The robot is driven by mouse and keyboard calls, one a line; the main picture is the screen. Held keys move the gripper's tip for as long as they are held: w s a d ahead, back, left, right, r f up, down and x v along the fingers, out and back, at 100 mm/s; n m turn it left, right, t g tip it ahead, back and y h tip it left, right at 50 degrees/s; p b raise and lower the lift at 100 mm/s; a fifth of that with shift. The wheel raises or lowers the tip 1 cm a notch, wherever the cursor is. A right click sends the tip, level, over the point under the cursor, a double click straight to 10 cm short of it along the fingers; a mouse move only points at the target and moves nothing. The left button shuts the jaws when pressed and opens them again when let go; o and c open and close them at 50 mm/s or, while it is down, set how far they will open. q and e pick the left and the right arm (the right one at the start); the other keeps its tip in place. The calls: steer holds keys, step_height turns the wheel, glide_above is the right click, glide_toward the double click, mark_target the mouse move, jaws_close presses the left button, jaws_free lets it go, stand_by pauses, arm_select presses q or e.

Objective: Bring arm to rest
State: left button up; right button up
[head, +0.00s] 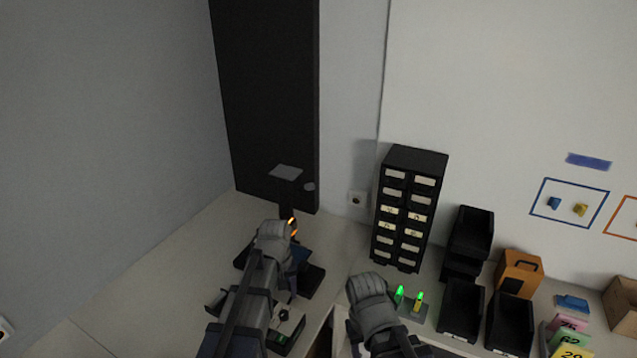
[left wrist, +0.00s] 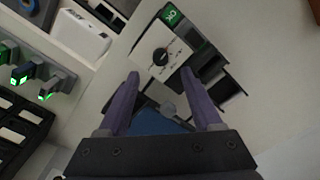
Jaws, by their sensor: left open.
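My left gripper (left wrist: 158,76) is open, its two purple fingers apart with nothing held between them in the left wrist view. Past the fingertips is a device with a white face, a black knob (left wrist: 160,56) and a green "OK" display (left wrist: 172,16). A dark blue surface (left wrist: 155,122) shows between the finger bases. In the head view my left arm reaches over the left part of the bench, and its fingers are mostly hidden by the wrist. The device (head: 284,316) shows partly beside the arm. My right arm stands near the middle, with its fingers out of sight.
A black drawer cabinet (head: 408,207) stands against the wall, with black bins (head: 463,308) and an orange carton (head: 519,273) to its right. Green-lit pieces sit in a grey holder (head: 412,309) close to my right arm. The bench's left part (head: 165,275) is clear.

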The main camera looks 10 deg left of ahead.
arm_select(q)
steer(key=s+d+f+m+b, duration=0.3)
steer(key=s+d+m, duration=0.1)
steer(key=s, duration=0.3)
steer(key=s+d+f+m+y+b, duration=0.1)
steer(key=s+d+f+m+b, duration=0.2)
steer(key=s+d, duration=0.3)
steer(key=shift+s+d+f+m+b, duration=0.3)
steer(key=shift+s+d+f+m, duration=0.1)
steer(key=shift+s+m, duration=0.4)
arm_select(e)
step_height(320, 180, down, 7)
arm_select(q)
steer(key=shift+w+a, duration=0.1)
steer(key=shift+a, duration=0.05)
arm_select(e)
steer(key=shift+a, duration=0.1)
